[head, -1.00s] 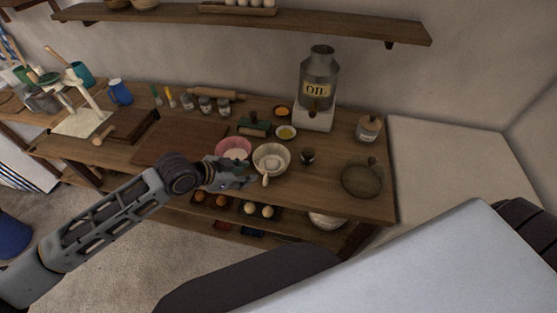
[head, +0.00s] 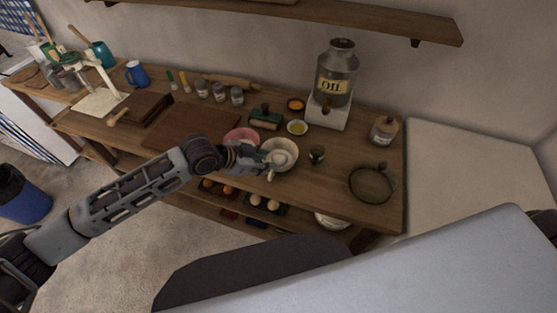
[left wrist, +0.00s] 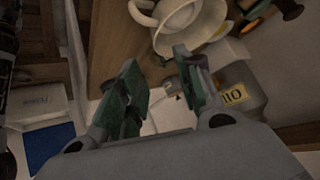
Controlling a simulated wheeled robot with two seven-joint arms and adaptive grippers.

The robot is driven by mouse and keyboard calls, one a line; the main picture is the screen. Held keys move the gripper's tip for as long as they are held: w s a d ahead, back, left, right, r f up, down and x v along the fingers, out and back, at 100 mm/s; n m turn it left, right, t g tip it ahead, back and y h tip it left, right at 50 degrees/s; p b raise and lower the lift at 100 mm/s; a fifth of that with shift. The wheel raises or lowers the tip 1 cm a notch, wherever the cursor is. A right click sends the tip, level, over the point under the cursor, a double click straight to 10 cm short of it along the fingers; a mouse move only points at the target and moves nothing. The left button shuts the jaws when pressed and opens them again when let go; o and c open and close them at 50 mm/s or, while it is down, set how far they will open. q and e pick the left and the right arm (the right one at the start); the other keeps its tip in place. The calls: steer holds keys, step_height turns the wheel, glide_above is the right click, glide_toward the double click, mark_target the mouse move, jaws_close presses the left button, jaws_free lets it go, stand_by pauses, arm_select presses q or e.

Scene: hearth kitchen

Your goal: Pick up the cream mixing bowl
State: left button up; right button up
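The cream mixing bowl (head: 287,143) stands on the wooden worktable, right of a pink bowl (head: 241,134). A pale rounded thing shows inside it, and a pale handle shape shows at its near side; I cannot tell what these belong to. My left gripper (head: 266,160) is at the bowl's left near side and covers part of it. In the left wrist view the bowl (left wrist: 211,27) lies beyond the fingertips at the top. The left gripper (left wrist: 157,62) is open there, with nothing between its green-padded fingers. My right gripper is not in view.
The oil can (head: 336,75) stands on a pale block behind the bowl. Bare tabletop lies right of the dark jar.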

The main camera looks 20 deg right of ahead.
mark_target(286, 167)
arm_select(q)
steer(key=x, duration=0.8)
steer(key=shift+p, duration=0.4)
steer(key=shift+p+x, duration=0.5)
steer(key=shift+x, duration=2.05)
steer(key=shift+s+a+f, duration=0.1)
steer(key=shift+s+f, duration=0.05)
jaws_close()
